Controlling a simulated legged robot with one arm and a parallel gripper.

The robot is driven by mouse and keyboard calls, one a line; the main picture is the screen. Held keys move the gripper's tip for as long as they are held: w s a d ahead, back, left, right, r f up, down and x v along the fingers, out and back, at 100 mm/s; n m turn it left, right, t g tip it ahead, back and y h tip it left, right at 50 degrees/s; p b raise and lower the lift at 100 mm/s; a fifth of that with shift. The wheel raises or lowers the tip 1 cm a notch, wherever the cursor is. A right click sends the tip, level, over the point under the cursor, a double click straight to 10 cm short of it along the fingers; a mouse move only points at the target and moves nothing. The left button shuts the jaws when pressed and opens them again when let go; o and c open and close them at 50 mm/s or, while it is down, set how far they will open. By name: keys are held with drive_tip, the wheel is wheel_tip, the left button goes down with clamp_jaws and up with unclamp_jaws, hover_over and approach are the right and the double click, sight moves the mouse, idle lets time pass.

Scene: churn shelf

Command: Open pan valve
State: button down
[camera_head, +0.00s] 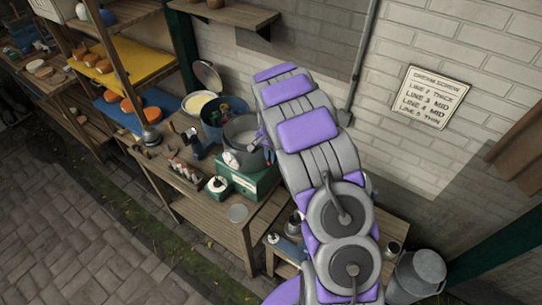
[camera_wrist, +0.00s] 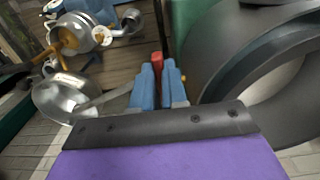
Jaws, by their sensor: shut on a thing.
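My gripper (camera_wrist: 158,88) shows in the wrist view as two blue fingers. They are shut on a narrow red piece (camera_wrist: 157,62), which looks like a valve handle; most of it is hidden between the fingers. A small yellow-gold part (camera_wrist: 183,78) shows just right of the fingers. In the head view, a grey pan (camera_head: 243,130) sits above a green box-like stand with a dial (camera_head: 246,180), left of my arm.
In the wrist view, a silver bowl (camera_wrist: 68,98) and metal vessels with a wooden handle (camera_wrist: 72,36) lie left. In the head view, a blue pot (camera_head: 222,117), a bench (camera_head: 230,228), a milk can (camera_head: 417,272) and a wall sign (camera_head: 431,96) surround my arm. Paving at left is clear.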

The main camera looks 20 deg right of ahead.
drive_tip(key=shift+s+d+r+n+b, duration=0.15)
drive_tip(key=shift+d+n+b, duration=0.65)
drive_tip(key=shift+n, duration=2.15)
drive_tip(key=shift+s+d+f+n+b, duration=0.1)
drive_tip(key=shift+d+n+b, duration=0.25)
drive_tip(key=shift+d+n, duration=1.75)
drive_tip(key=shift+s+d+r+n+b, duration=0.15)
drive_tip(key=shift+n+b, duration=0.45)
drive_tip(key=shift+n, duration=3.15)
drive_tip(key=c, duration=1.2)
unclamp_jaws()
drive_tip(key=shift+f, duration=0.15)
drive_tip(key=shift+c, duration=0.2)
drive_tip(key=shift+o, duration=0.4)
